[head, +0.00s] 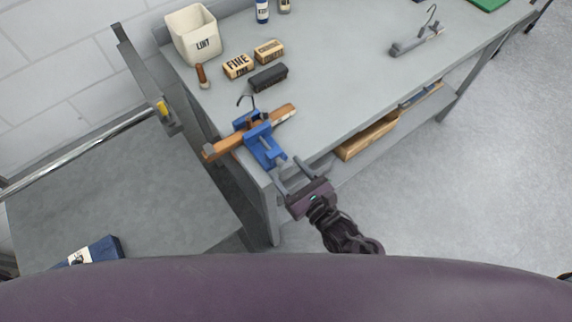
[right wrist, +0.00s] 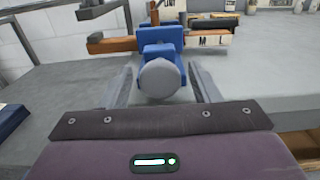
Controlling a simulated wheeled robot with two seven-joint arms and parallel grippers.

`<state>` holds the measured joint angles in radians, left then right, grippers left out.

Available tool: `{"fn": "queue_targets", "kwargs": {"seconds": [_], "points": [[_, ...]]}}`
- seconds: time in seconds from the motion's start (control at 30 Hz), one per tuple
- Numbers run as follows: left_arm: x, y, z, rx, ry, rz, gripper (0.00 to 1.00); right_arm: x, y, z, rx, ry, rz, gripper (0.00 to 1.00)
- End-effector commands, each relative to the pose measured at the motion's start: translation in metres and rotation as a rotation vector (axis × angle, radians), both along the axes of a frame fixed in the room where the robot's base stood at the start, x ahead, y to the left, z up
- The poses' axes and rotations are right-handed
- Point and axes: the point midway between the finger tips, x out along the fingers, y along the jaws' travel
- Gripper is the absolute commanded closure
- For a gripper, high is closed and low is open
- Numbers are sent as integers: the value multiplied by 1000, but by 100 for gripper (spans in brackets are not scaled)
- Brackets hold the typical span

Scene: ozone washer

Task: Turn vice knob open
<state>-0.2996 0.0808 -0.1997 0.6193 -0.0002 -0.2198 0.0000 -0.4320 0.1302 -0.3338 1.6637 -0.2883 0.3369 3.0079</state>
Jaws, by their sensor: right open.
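A blue vice (head: 262,146) is mounted at the near left corner of the grey workbench, with a brown wooden bar (head: 222,147) lying across it. In the right wrist view the vice (right wrist: 158,50) faces me, and its round grey knob (right wrist: 160,79) points at the camera. My right gripper (head: 288,176) is open at the front of the vice. Its two fingers (right wrist: 160,88) stand on either side of the knob, with visible gaps, and I cannot tell any contact. The knob is mostly hidden in the head view. My left gripper is not in view.
On the workbench (head: 335,85) stand a white LINT bin (head: 190,38), a FINE block (head: 238,66), another tan block (head: 269,49), a dark brush (head: 268,78) and a grey tool with a hook (head: 416,42). A lower shelf holds a wooden box (head: 368,137). A metal rail (head: 85,150) is at left.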

Motion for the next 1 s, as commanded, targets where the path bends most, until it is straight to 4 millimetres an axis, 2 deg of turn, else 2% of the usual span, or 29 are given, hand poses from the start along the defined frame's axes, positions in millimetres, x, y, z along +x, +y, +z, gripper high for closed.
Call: {"fn": "queue_targets", "kwargs": {"seconds": [0.13,0.43,0.73,1.0], "points": [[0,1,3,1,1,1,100,10,7,1,-1,-1,0,44],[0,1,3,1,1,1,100,11,8,0,-1,0,0,45],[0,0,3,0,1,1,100,11,8,0,-1,0,0,83],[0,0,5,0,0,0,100,11,8,0,-26,-18,0,83]]}}
